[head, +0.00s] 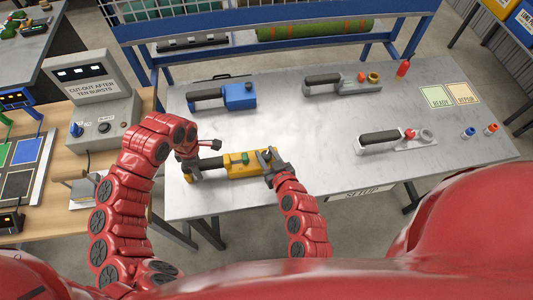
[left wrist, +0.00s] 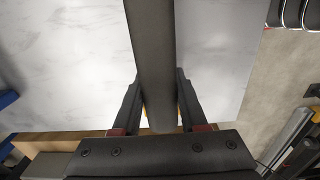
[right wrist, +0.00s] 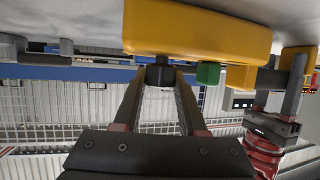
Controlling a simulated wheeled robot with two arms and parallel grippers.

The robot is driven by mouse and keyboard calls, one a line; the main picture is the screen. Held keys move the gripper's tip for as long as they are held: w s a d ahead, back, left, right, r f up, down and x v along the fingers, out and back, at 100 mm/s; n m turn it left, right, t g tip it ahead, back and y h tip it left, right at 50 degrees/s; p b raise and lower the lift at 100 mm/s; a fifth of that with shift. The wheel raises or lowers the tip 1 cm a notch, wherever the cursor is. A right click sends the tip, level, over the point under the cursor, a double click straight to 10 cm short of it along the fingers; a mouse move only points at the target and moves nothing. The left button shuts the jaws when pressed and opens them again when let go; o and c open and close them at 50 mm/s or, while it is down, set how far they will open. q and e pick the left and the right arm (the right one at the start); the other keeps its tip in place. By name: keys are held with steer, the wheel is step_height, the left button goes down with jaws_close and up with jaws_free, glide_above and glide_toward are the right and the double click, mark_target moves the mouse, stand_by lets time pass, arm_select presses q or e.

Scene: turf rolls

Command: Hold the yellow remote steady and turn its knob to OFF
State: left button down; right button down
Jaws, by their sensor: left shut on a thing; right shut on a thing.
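The yellow remote (head: 238,164) lies near the front edge of the grey table, its dark handle (head: 211,163) toward the left. My left gripper (head: 190,168) is shut on the handle, whose dark bar also runs between the fingers in the left wrist view (left wrist: 153,60). My right gripper (head: 269,163) is at the remote's right end, shut on the black knob. In the right wrist view the knob (right wrist: 160,75) sits between the fingertips, beside a green button (right wrist: 208,73) on the yellow body (right wrist: 197,28). The knob's pointer and any OFF marking cannot be read.
A blue remote (head: 238,96) lies behind. Two grey units with dark handles lie at the back (head: 330,83) and right (head: 385,140). READY and REPAIR cards (head: 450,95) are at the far right. A cut-out box (head: 100,100) stands on the left bench. The table's middle is clear.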

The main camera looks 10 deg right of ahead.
steer(key=m+h, duration=0.3)
steer(key=h, duration=0.1)
steer(key=shift+s+f+m, duration=0.15)
steer(key=shift+f+m, duration=0.1)
steer(key=shift+m, duration=0.05)
steer(key=shift+h, duration=0.3)
steer(key=shift+r+m, duration=0.15)
steer(key=shift+m, duration=0.15)
steer(key=shift+c, duration=2.3)
jaws_free()
steer(key=shift+d, duration=0.1)
